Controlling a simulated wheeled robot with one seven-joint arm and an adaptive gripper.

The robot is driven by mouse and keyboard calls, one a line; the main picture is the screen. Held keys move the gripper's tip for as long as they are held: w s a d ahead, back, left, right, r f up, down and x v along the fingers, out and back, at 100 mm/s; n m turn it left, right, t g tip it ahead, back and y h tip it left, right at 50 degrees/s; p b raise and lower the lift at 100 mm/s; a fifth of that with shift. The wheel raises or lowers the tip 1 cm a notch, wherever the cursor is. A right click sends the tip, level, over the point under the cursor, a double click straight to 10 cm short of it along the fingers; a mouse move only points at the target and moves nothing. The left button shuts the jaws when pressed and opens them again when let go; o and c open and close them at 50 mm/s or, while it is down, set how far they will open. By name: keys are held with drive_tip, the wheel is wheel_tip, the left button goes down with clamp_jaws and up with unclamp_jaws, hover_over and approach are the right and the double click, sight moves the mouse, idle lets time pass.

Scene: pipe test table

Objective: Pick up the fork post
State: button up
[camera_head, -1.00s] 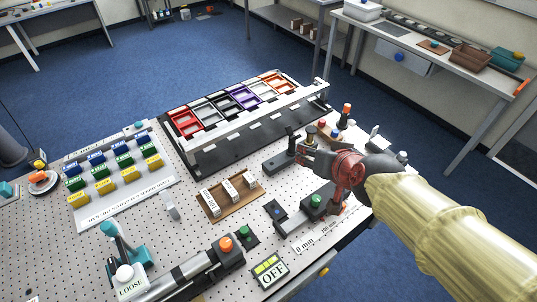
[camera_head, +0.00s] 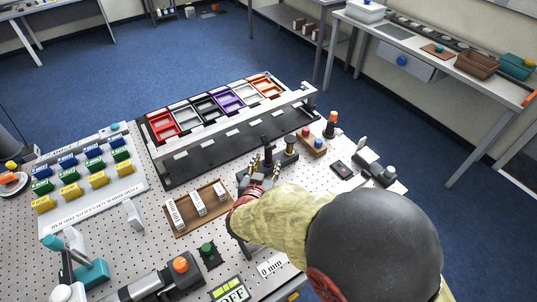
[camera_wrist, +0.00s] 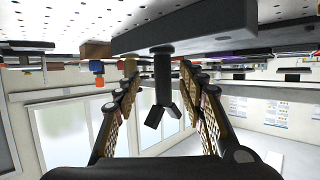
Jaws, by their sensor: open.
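The fork post is a dark upright post on a dark flat base. In the head view the fork post (camera_head: 267,150) stands right of the wooden tray, partly hidden by my gripper (camera_head: 265,170). The wrist view is upside down. There the fork post (camera_wrist: 163,75) hangs from its base (camera_wrist: 190,30) and splits into two prongs. My gripper (camera_wrist: 158,70) is open, with one gold-padded finger on each side of the post. Gaps show between the fingers and the post, so it is not gripped.
A wooden tray (camera_head: 178,222) with white labelled blocks lies left of my gripper. A black rack with coloured bins (camera_head: 163,126) stands behind. A brass-coloured knob post (camera_head: 291,146) and a wooden block with knobs (camera_head: 312,147) stand close on the right.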

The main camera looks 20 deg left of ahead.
sight(268, 159)
drive_tip(key=b+x, duration=0.1)
drive_tip(key=x, duration=0.4)
drive_tip(key=shift+a+r+b, duration=0.1)
drive_tip(key=shift+a+b, duration=0.15)
drive_tip(key=shift+b, duration=0.1)
clamp_jaws()
idle(0.4)
